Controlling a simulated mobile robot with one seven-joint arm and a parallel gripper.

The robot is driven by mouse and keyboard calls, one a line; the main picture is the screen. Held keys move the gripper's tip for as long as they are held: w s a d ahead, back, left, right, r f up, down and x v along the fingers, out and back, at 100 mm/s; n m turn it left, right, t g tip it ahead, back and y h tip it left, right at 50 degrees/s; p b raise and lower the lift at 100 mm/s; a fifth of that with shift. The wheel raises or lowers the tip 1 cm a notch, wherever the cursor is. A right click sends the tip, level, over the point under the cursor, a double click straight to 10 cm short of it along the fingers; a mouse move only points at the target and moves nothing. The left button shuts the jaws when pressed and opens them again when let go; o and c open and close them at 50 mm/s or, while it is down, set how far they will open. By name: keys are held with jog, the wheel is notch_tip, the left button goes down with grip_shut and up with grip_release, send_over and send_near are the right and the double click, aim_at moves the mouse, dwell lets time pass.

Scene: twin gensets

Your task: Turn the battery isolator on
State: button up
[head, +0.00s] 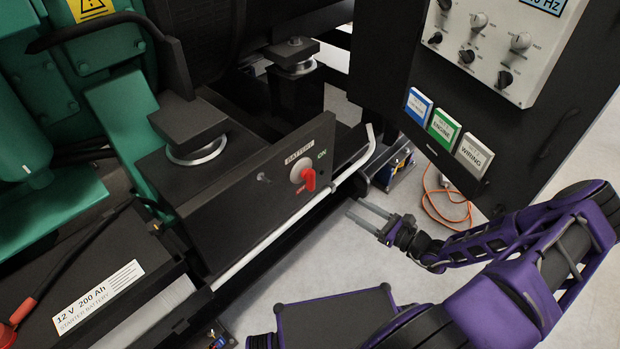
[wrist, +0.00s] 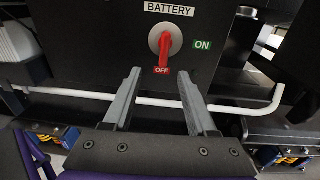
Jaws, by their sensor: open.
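The battery isolator is a red handle (head: 309,180) on a pale round plate, on a black panel (head: 276,200) labelled BATTERY. In the wrist view the red handle (wrist: 164,50) points down at the red OFF label (wrist: 161,71). The green ON label (wrist: 202,45) is to its right. My gripper (head: 358,210) is open and empty, in front of the panel and to the right of the handle in the head view. In the wrist view the fingers (wrist: 162,82) point at the panel, below the handle and apart from it.
A white rail (head: 262,243) runs along below the panel, bent up at its right end. A starter battery (head: 60,285) stands at lower left. A black control cabinet (head: 385,75) with knobs and label plates stands at upper right. An orange cable (head: 427,205) lies on the floor.

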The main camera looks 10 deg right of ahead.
jog(key=b, duration=0.2)
send_near(314, 176)
jog(key=shift+m+t, duration=0.3)
jog(key=shift+t, duration=0.1)
jog(key=x, duration=0.9)
jog(key=shift+w+a+f, duration=0.2)
jog(key=shift+a+f, duration=0.1)
grip_shut()
